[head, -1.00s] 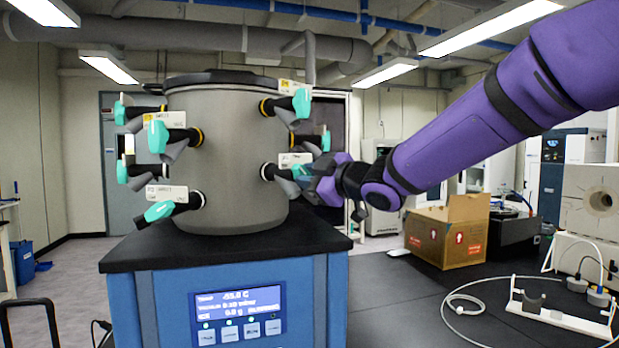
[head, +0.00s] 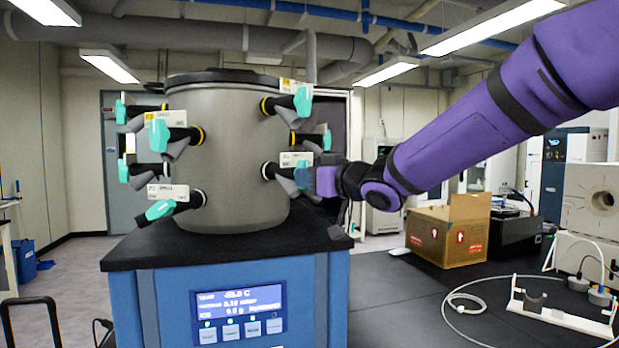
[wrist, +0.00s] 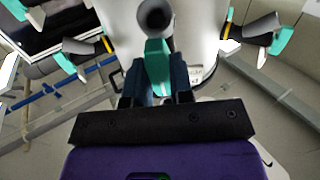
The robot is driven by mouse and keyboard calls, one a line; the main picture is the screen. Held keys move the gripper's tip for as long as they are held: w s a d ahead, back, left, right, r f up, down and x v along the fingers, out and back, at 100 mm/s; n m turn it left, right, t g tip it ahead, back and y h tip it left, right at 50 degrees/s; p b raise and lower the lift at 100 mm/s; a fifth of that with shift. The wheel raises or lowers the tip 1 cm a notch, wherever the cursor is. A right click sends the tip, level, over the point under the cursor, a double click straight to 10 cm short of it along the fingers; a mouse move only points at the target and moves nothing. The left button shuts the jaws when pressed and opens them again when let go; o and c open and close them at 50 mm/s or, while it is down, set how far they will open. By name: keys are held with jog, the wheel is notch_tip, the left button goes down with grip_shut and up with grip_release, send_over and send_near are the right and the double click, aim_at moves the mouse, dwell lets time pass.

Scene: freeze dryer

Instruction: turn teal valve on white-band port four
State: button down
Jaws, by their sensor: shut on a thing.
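The grey drum of the freeze dryer (head: 235,165) carries several black ports with teal valves. My gripper (head: 308,180) is at the lower right port (head: 278,170), which has a white band and a white label (head: 296,158). In the wrist view my gripper (wrist: 158,82) is shut on a teal valve handle (wrist: 157,62), with one dark finger on each side. In the head view my gripper hides most of this handle. The label's writing is too small to read.
Another teal valve (head: 302,101) sits above on a yellow-band port, and one (head: 160,209) at lower left. The blue base with its display (head: 238,302) is below. A cardboard box (head: 448,233) stands on the dark bench at right.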

jog(key=shift+f+m, duration=0.1)
jog(key=shift+m, duration=0.2)
dwell(0.4)
jog(key=c, duration=1)
grip_release()
jog(key=v, duration=1.1)
